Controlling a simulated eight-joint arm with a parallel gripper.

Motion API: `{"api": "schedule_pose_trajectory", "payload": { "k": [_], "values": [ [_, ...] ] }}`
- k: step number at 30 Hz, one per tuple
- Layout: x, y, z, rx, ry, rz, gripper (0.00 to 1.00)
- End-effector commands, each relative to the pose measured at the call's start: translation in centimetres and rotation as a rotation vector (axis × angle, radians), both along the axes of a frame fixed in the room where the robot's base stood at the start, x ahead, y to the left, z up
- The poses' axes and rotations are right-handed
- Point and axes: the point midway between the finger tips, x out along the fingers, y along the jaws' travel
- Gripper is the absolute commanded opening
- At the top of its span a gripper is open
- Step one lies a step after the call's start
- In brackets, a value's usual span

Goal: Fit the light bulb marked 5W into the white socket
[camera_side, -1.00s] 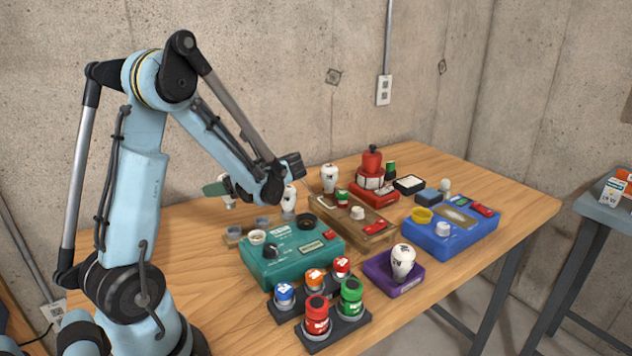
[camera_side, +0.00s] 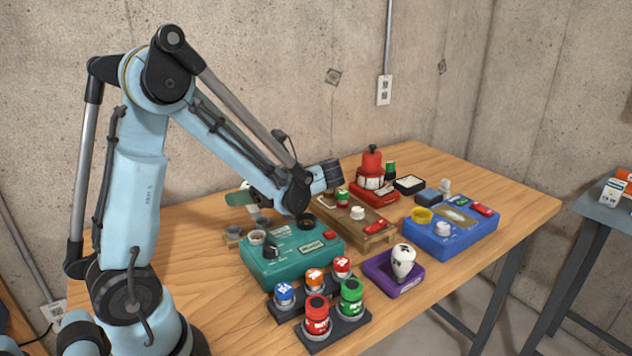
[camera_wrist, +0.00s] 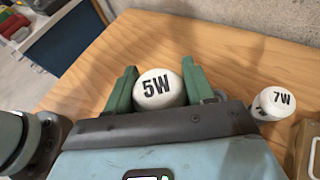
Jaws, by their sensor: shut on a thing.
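The 5W bulb (camera_wrist: 158,89) is white and round, and sits between the two green fingers of my gripper (camera_wrist: 160,92) in the wrist view, its mark facing the camera. In the side view, my gripper (camera_side: 240,197) shows only as a bit of green behind my wrist, above the table's back left. The held bulb is mostly hidden there. A white ring-shaped socket (camera_side: 257,237) is on top of the teal box (camera_side: 290,262), at its left, in front of my gripper and apart from it. A black socket (camera_side: 306,222) is on the same box, partly behind my wrist.
A 7W bulb (camera_wrist: 271,103) stands right of my gripper. A purple box (camera_side: 380,271) holds another white bulb (camera_side: 403,262). A blue box (camera_side: 450,240) has a yellow socket (camera_side: 421,215). Colored caps (camera_side: 318,305) stand in front.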

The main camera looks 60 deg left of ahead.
Motion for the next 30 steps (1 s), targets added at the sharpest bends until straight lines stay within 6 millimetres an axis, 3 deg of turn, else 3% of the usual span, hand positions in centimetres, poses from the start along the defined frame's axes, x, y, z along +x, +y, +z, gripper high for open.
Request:
{"api": "schedule_pose_trajectory", "payload": {
  "k": [13, 30],
  "values": [
    [0.0, 0.0, -3.8, 0.0, 0.0, 0.0, 0.22],
    [-0.1, 0.0, -4.2, 0.0, 0.0, 0.0, 0.22]
  ]
}}
